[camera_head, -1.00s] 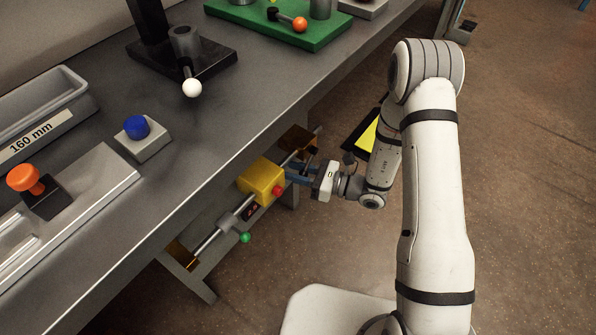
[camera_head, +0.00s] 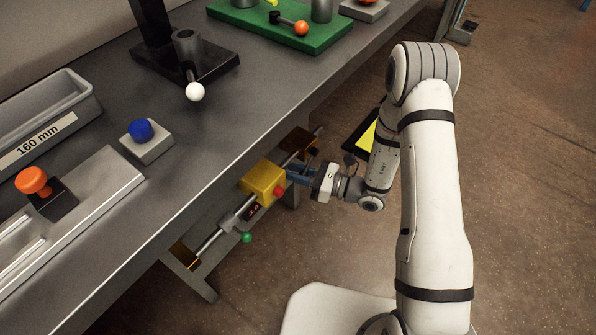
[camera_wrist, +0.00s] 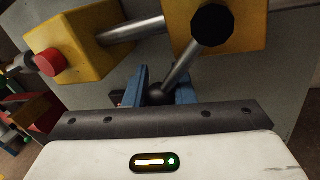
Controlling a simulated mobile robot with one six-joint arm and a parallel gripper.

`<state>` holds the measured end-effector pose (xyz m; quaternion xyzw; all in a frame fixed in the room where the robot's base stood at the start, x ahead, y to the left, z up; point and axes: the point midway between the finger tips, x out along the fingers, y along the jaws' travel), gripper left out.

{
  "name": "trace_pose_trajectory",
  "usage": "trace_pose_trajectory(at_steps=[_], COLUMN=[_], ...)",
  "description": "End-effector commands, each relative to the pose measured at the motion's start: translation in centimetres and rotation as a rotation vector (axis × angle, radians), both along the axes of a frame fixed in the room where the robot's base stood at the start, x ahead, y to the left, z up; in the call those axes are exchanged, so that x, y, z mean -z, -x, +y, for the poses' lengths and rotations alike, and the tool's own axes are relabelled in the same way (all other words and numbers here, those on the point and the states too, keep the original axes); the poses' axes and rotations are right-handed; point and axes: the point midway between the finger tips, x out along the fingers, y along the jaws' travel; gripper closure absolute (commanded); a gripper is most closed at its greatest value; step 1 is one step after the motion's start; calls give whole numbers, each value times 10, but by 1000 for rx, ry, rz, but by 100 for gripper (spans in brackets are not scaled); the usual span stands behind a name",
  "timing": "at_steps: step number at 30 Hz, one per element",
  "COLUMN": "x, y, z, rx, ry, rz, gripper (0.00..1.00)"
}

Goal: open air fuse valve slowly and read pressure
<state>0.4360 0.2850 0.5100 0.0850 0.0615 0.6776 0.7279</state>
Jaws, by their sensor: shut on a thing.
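My gripper (camera_head: 298,173) is at the pipe run under the bench edge. In the wrist view its blue fingers (camera_wrist: 160,92) are shut on the black ball (camera_wrist: 157,95) of a lever. The lever's silver rod (camera_wrist: 182,68) slopes up right to a black hub (camera_wrist: 212,25) on a yellow-gold valve block (camera_wrist: 240,32). A yellow block (camera_head: 262,184) with a red button (camera_head: 279,191) sits left along the same pipe. A small dark display (camera_head: 253,211) with red digits is beside it, too small to read surely. In the head view the lever is mostly hidden.
A grey valve body with a green knob (camera_head: 246,237) is farther left on the pipe. Above is the grey bench (camera_head: 240,130), with a white-ball lever (camera_head: 195,91), a blue button (camera_head: 140,130) and an orange knob (camera_head: 32,180). The floor right of my arm is clear.

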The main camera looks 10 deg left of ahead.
Motion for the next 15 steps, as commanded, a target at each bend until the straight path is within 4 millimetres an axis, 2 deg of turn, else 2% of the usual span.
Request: trace_pose_trajectory(at_steps=[1,2,3,9,15], x=[1,1,1,0,0], y=[1,1,1,0,0], z=[0,0,0,0,0], rx=[-1,0,-1,0,0], ry=[1,1,1,1,0], rz=[1,1,1,0,0], gripper=[100,76,72,56,55])
